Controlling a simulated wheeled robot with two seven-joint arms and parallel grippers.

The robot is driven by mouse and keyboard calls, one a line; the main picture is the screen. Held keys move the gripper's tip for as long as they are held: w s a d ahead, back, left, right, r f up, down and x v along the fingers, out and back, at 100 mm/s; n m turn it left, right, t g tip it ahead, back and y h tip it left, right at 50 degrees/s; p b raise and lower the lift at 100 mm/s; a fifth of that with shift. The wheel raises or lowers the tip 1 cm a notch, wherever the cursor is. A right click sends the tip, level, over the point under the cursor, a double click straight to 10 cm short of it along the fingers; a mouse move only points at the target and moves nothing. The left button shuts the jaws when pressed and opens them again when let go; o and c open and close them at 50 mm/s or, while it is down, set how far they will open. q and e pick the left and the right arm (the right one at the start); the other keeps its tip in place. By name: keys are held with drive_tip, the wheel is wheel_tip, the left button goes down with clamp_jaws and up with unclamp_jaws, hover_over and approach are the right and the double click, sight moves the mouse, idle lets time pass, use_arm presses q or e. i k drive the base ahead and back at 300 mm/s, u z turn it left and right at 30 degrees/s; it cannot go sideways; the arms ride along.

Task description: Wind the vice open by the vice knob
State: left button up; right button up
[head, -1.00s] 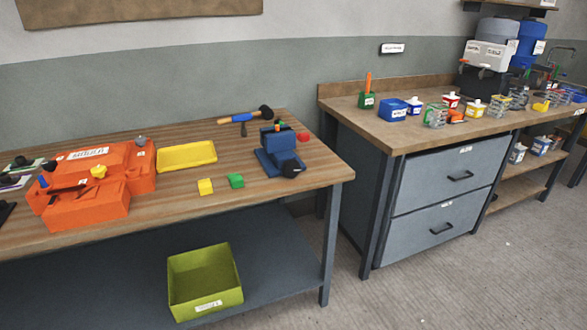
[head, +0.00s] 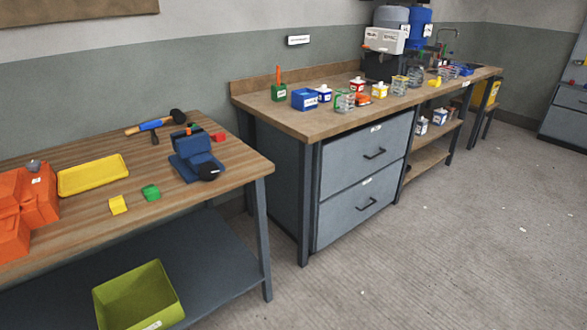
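The blue vice (head: 193,158) stands on the wooden bench at its right end, near the corner. Its dark round vice knob (head: 208,172) is on the front side, facing me. Small coloured items show at the top of the vice, too small to make out. I cannot tell how far apart the jaws are. Neither of my grippers is in the head view.
The bench (head: 60,217) also bears a mallet (head: 155,122), a yellow tray (head: 93,175), yellow, green and red blocks, and an orange mould (head: 30,205). A green bin (head: 140,293) is on its lower shelf.

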sight(208, 171)
drive_tip(key=z, duration=0.7)
drive_tip(key=i, duration=2.8)
drive_tip(key=u, duration=3.65)
drive_tip(key=i, duration=0.5)
